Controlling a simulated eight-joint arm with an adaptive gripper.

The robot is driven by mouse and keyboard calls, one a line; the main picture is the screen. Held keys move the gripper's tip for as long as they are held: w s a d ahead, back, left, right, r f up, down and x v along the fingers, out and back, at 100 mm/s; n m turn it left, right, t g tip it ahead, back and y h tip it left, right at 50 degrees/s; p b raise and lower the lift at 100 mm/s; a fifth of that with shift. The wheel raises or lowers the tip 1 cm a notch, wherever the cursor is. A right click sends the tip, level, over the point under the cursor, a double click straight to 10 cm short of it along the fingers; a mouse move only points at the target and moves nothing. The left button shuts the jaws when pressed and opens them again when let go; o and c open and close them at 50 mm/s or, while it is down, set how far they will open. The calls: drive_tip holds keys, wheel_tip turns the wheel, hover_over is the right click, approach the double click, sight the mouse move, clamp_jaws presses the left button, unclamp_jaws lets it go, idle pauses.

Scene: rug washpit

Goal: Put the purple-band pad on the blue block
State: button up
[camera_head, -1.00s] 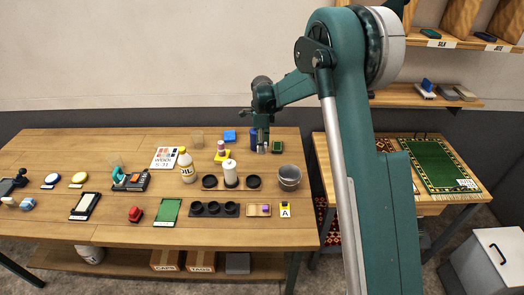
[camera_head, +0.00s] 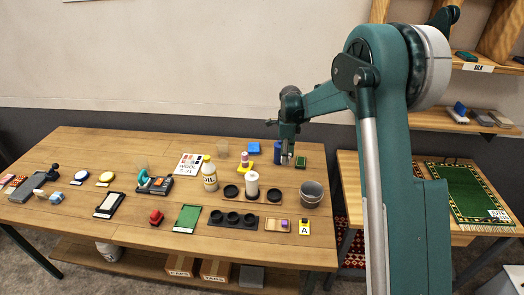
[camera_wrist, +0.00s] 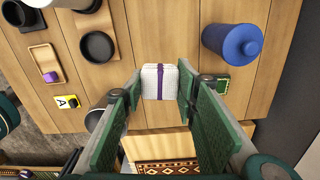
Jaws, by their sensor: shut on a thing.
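In the wrist view a white pad with a purple band (camera_wrist: 160,82) sits between the two green fingers of my gripper (camera_wrist: 162,90), which are shut on it. In the head view my gripper (camera_head: 286,160) is at the back right of the table, and the pad is a small pale patch at its tips. Whether the pad touches the table I cannot tell. Another small blue block (camera_head: 460,108) stands on the wall shelf at right.
A blue canister (camera_wrist: 233,40) stands close to my gripper, with a green pad (camera_head: 300,162) beside it. A grey bucket (camera_head: 311,194) is in front. A pink-and-white bottle on a yellow base (camera_head: 246,168) stands near the flat blue block.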

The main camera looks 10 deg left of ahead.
wheel_tip(320, 180, up, 7)
drive_tip(key=shift+f, duration=0.15)
drive_tip(key=shift+w+a, duration=0.35)
drive_tip(key=shift+w, duration=0.2)
drive_tip(key=shift+w+a, duration=0.3)
drive_tip(key=shift+w, duration=0.2)
drive_tip(key=shift+w+a, duration=0.2)
drive_tip(key=shift+w, duration=0.1)
drive_tip(key=w+a, duration=0.6)
drive_tip(key=w, duration=0.2)
drive_tip(key=n, duration=0.1)
hover_over(254, 147)
drive_tip(key=shift+w+a+f, duration=0.1)
drive_tip(key=shift+f, duration=1.2)
drive_tip(key=shift+w+a+f, duration=0.1)
drive_tip(key=shift+f, duration=1.2)
drive_tip(key=shift+f, duration=0.1)
drive_tip(key=shift+f, duration=3.05)
